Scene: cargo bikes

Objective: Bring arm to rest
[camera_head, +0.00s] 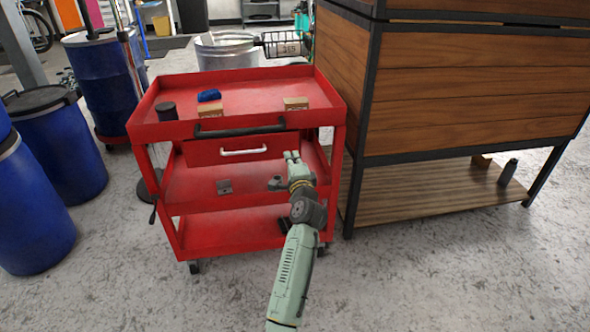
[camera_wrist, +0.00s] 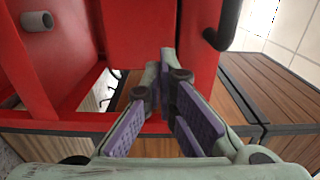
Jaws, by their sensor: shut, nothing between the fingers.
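My arm (camera_head: 292,270) reaches up from the bottom of the head view toward the red tool cart. My gripper (camera_head: 291,156) is in front of the cart's right side, at about the height of the drawer and middle shelf. In the wrist view my gripper (camera_wrist: 167,55) shows its purple-padded fingers meeting at the tips, with nothing between them. Red cart panels lie close beyond the fingertips. I cannot tell whether they touch.
The red cart (camera_head: 222,180) holds a dark cylinder (camera_head: 166,111), a blue item (camera_head: 209,95) and small boxes on top. A wooden cabinet (camera_head: 470,90) stands close on the right. Blue barrels (camera_head: 62,150) stand left. The floor in front is clear.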

